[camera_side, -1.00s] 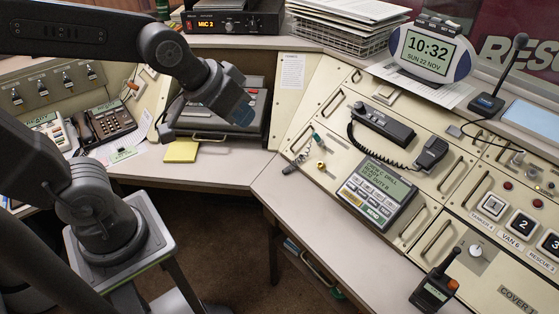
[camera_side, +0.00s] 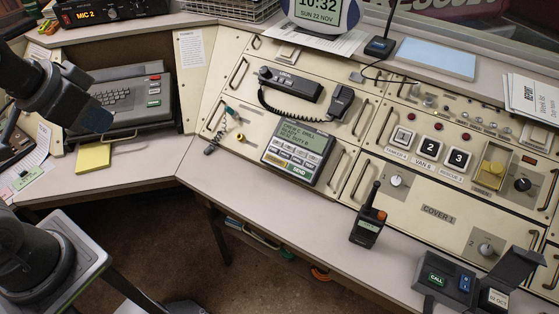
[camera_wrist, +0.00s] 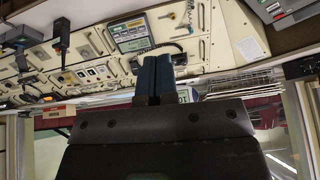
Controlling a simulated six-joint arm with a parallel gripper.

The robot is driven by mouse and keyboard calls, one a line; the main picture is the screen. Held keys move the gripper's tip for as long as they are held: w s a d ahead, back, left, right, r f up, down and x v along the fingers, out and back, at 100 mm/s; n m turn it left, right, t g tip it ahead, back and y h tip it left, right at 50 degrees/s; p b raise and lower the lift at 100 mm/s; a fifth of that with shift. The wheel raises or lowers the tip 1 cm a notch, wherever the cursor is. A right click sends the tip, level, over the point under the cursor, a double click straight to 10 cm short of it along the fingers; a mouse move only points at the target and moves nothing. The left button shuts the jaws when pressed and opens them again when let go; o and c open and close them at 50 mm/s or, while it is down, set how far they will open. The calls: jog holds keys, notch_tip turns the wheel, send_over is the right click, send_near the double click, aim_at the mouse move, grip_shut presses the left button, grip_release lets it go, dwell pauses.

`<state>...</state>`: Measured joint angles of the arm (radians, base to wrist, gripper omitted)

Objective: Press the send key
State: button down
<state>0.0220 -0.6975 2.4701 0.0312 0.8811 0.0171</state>
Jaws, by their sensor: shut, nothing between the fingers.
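The send key (camera_side: 300,170) is a green key marked SEND at the lower right corner of a grey message terminal (camera_side: 270,152). The terminal has a green lit screen (camera_side: 301,136) and sits on the cream sloping panel. My gripper (camera_side: 97,121), with blue fingertips, is in the air at the left, well apart from the terminal. In the side view it overlaps the grey keyboard case.
A handset with coiled cord (camera_side: 291,83) lies above the terminal. A handheld radio (camera_side: 368,229) stands to its right at the desk edge, and a CALL box (camera_side: 446,284) with a raised lid is further right. The desk in front (camera_side: 240,195) is clear.

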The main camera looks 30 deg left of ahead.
aim_at(299, 171)
jog(key=w+d+f+m, duration=0.2)
jog(key=w+d+m, duration=0.15)
jog(key=w, duration=0.35)
jog(key=w+d+f+m, duration=0.3)
jog(key=w+m, duration=0.2)
jog(key=w, duration=0.3)
jog(key=w+d+f+m, duration=0.3)
jog(key=d+f+m, duration=0.1)
jog(key=d+f, duration=0.2)
jog(key=w+d+f+m+t, duration=0.1)
jog(key=w+d+f+m, duration=0.3)
jog(key=d+f+m, duration=0.1)
jog(key=shift+d+f, duration=0.65)
jog(key=shift+d, duration=0.5)
jog(key=x, duration=1.4)
